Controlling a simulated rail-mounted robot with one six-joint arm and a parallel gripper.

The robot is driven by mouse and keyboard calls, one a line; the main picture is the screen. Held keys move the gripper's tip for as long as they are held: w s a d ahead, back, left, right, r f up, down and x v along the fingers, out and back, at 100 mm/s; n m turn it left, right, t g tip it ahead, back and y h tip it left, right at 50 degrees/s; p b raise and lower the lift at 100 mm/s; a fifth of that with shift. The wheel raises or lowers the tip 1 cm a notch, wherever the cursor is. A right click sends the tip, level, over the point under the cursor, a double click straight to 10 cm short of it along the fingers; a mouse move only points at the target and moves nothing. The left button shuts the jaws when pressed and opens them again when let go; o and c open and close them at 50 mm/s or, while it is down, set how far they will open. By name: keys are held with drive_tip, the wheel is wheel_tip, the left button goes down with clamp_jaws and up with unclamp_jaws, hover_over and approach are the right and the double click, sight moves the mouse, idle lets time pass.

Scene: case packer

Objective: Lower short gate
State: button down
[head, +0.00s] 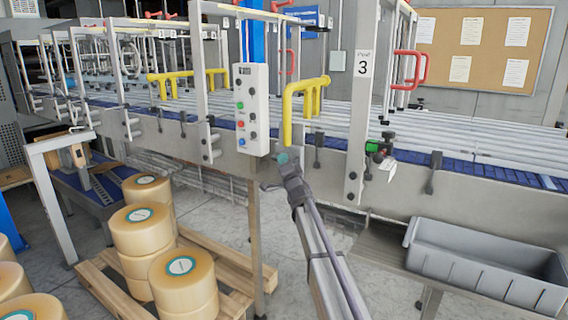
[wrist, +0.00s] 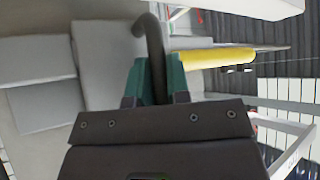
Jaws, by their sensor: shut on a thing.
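My gripper (head: 282,158) is at the conveyor's near side, just below the lower end of a yellow tubular frame (head: 306,97). In the wrist view, the teal fingers (wrist: 154,90) are shut on a dark curved bar (wrist: 149,38), which bends over to the left at its top. A yellow bar (wrist: 216,58) extends right from behind the right finger. I cannot tell which part is the short gate, or whether the dark bar joins the yellow one. The contact is too small to make out in the head view.
A control box (head: 251,108) on a post stands left of my gripper. A labelled upright (head: 362,120) stands to its right, with a red handle (head: 412,68) beyond. A grey bin (head: 480,262) sits at lower right. Tape rolls (head: 184,285) on a pallet (head: 235,285) fill the lower left.

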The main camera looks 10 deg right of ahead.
drive_tip(key=shift+s+f, duration=0.1)
drive_tip(key=shift+f, duration=0.05)
drive_tip(key=c, duration=1.3)
unclamp_jaws()
drive_tip(key=shift+f, duration=0.15)
drive_tip(key=shift+o, duration=1)
drive_tip(key=b+v, duration=0.4)
drive_tip(key=v, duration=0.6)
drive_tip(key=shift+s, duration=0.25)
